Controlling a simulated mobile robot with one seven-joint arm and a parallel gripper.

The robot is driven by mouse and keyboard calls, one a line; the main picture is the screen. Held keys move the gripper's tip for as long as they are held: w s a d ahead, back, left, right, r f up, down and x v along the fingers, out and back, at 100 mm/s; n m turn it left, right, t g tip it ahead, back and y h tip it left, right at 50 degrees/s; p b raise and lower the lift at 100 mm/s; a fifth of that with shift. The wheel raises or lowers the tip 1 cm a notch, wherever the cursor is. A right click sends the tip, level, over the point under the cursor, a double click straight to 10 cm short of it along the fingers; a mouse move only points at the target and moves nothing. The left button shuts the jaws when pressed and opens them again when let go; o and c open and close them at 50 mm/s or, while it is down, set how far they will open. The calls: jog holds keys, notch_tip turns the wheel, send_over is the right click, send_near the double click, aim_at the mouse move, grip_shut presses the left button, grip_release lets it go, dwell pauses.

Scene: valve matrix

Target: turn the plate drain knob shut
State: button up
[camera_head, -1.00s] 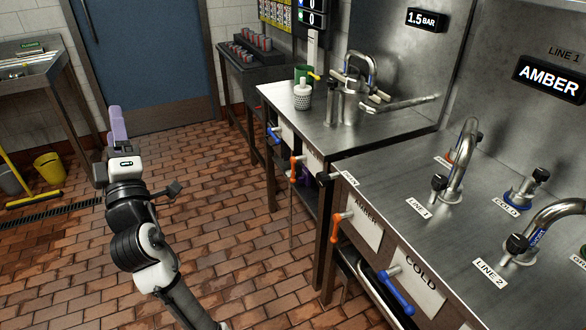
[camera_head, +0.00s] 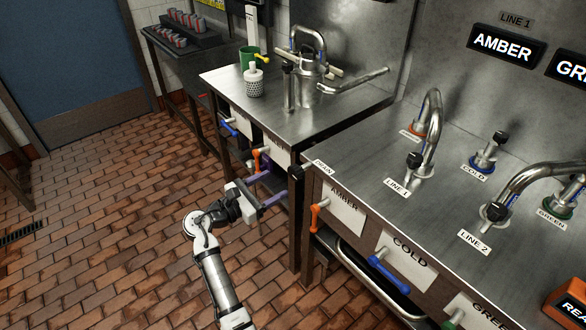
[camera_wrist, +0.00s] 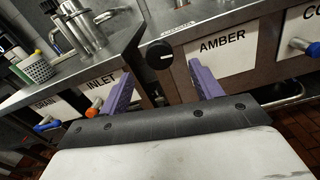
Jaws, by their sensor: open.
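A round black knob (camera_head: 297,172) with a white mark sits on the front left corner of the right steel bench (camera_head: 372,180). A small label (camera_head: 322,166) lies on the bench top beside it; its text is hard to read. In the wrist view the knob (camera_wrist: 159,57) faces me, its white line roughly level. My gripper (camera_head: 277,185) is open and empty, left of the knob. In the wrist view its purple fingers (camera_wrist: 160,74) are spread, with the knob ahead between their tips, apparently untouched.
Orange (camera_head: 316,216) and blue (camera_head: 389,274) lever handles stick out below the right bench, by AMBER and COLD labels. The left bench (camera_head: 225,82) has blue (camera_head: 227,127) and orange (camera_head: 261,158) levers on its front, close to my gripper. Open tiled floor lies left.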

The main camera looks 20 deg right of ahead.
aim_at(292, 173)
jog(key=p+x, duration=0.1)
jog(key=x, duration=0.8)
jog(key=shift+w+p, duration=0.1)
jog(key=shift+p, duration=0.25)
jog(key=c, duration=1)
jog(key=shift+o, duration=0.2)
